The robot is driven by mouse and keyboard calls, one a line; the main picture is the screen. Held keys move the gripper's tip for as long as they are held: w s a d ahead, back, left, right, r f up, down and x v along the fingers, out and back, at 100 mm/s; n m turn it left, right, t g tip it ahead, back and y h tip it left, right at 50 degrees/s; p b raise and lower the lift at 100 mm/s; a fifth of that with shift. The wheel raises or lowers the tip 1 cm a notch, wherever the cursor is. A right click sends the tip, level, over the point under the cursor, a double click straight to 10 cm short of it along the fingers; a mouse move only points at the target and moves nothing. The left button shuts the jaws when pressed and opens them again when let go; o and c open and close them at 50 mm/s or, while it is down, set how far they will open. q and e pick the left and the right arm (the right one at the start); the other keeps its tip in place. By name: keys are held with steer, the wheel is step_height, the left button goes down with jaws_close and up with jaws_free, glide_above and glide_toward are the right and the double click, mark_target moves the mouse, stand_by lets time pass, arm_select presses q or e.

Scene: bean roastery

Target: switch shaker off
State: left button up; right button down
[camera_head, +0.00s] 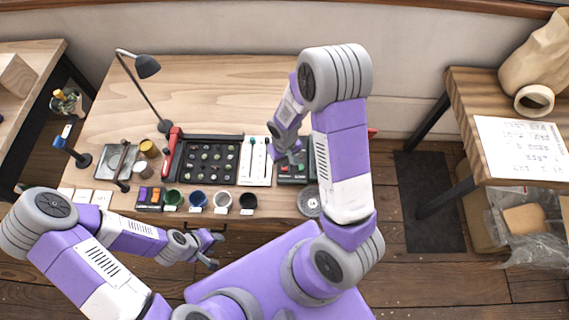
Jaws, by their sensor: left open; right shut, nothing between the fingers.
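A dark green-black device (291,178) with small coloured controls, apparently the shaker, stands at the right of the wooden workbench (215,80). My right gripper (291,158) is shut and empty, over the device's back left part. I cannot tell whether it touches the device, and my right forearm hides the device's right side. The switch position is too small to tell. My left gripper (214,250) is open and empty, in front of the bench's front edge, well away from the device.
A black tray (241,164) with several small round items lies mid-bench, with a white card (256,174) beside it. Several small cups, including a green one (173,198), line the front. A desk lamp (147,67) stands at the left. The back of the bench is clear.

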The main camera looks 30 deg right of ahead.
steer(key=shift+f+b, duration=1.1)
steer(key=shift+f, duration=0.15)
stand_by(1.0)
steer(key=shift+r+p, duration=2.7)
steer(key=shift+r, duration=0.85)
